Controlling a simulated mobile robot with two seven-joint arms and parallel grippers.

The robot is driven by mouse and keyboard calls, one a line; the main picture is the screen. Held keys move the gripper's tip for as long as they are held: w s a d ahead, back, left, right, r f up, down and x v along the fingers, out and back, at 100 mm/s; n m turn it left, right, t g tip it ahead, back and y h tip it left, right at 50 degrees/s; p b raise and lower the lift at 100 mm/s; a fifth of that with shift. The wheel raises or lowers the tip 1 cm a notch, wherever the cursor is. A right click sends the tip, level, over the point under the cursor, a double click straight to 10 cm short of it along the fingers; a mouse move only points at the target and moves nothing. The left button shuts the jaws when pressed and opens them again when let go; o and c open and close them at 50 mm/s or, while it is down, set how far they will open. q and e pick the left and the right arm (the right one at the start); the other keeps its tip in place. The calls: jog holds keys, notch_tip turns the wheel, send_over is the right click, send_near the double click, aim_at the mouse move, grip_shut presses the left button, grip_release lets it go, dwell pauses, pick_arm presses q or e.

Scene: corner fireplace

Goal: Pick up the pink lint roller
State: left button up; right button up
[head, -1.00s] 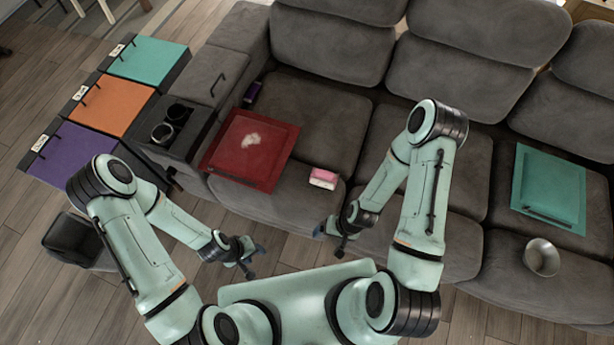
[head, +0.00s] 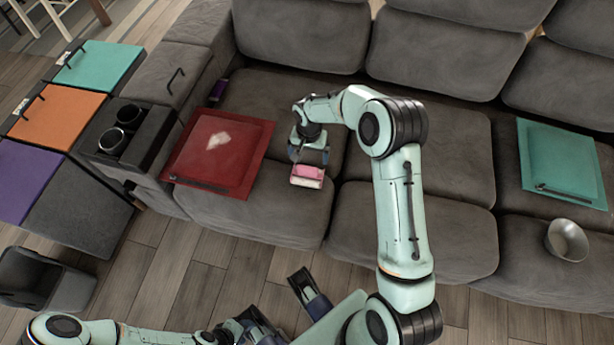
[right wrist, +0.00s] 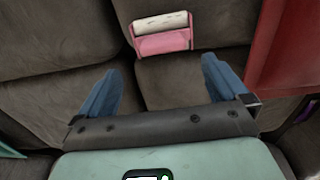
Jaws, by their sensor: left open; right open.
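The pink lint roller (head: 307,177), pink with a white roller part, lies on the front of the sofa seat, right of the red case. In the right wrist view the lint roller (right wrist: 161,40) lies just beyond the fingertips, not between them. My right gripper (head: 309,154) is open and empty over the seat, close behind the roller; its blue fingers (right wrist: 160,72) are spread apart in the right wrist view. My left gripper (head: 282,308) is open and empty, low over the floor in front of the sofa.
A red case (head: 219,152) lies left of the roller, a small purple item (head: 218,90) behind it. A teal case (head: 560,160) and metal bowl (head: 567,240) are at right. A console with cups (head: 129,116), coloured-lid boxes (head: 58,115) and a grey bin (head: 45,278) are at left.

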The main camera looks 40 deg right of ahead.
aim_at(307, 168)
notch_tip(307, 168, down, 4)
jog(key=shift+r, duration=0.1)
jog(key=shift+w+f+b, duration=0.2)
jog(key=shift+f+b, duration=0.45)
jog(key=shift+f, duration=2.1)
jog(key=shift+c, duration=0.3)
jog(key=c, duration=1.2)
jog(key=shift+r, duration=0.2)
notch_tip(307, 168, up, 20)
jog(key=p, duration=0.3)
jog(key=shift+f, duration=0.15)
